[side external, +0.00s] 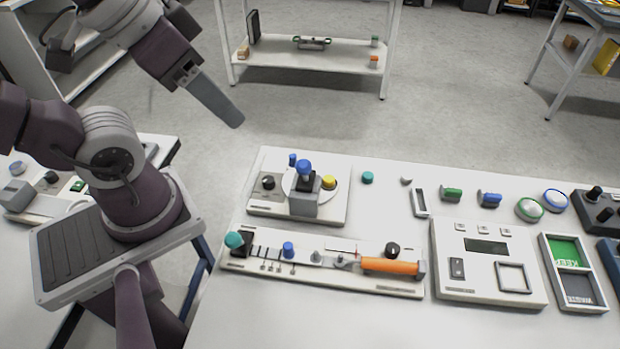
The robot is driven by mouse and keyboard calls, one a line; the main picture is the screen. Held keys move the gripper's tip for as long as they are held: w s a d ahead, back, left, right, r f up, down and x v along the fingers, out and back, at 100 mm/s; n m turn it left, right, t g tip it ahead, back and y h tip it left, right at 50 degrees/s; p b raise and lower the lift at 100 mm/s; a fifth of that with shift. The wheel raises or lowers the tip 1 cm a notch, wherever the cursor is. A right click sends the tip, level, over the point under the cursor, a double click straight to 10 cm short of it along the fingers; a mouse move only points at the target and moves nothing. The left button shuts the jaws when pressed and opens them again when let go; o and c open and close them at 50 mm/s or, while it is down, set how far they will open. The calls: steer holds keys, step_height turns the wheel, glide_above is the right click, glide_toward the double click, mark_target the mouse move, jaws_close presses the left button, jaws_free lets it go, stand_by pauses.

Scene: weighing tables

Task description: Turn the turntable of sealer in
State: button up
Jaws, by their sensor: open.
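The sealer (261,209) is a pale base plate at the table's back left with a black dial at its left. Its turntable appears to be a white disc (290,183), partly hidden behind a grey block (305,204) with a black part above it. A round blue top (304,167) stands by the block, and a yellow round piece (329,182) sits at the disc's right side. My gripper (236,122) hangs in the air up and to the left of the sealer, clear of it. It is seen edge-on and is open, with nothing visible in it.
In front of the sealer lies a long panel (240,262) with knobs and an orange handle (390,266). A white scale-like unit (480,297) and a two-part tray (548,245) stand at right. A teal cap (367,177) lies right of the sealer. The front table area is clear.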

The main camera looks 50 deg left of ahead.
steer(key=shift+c, duration=1.2)
steer(key=n+g+h, duration=0.2)
steer(key=n+g, duration=0.3)
steer(key=g, duration=0.5)
glide_above(293, 155)
steer(key=w+a, duration=0.1)
steer(key=w, duration=0.2)
step_height(293, 155, down, 23)
steer(key=x, duration=0.7)
steer(key=shift+a, duration=0.2)
jaws_close()
steer(key=shift+r, duration=0.1)
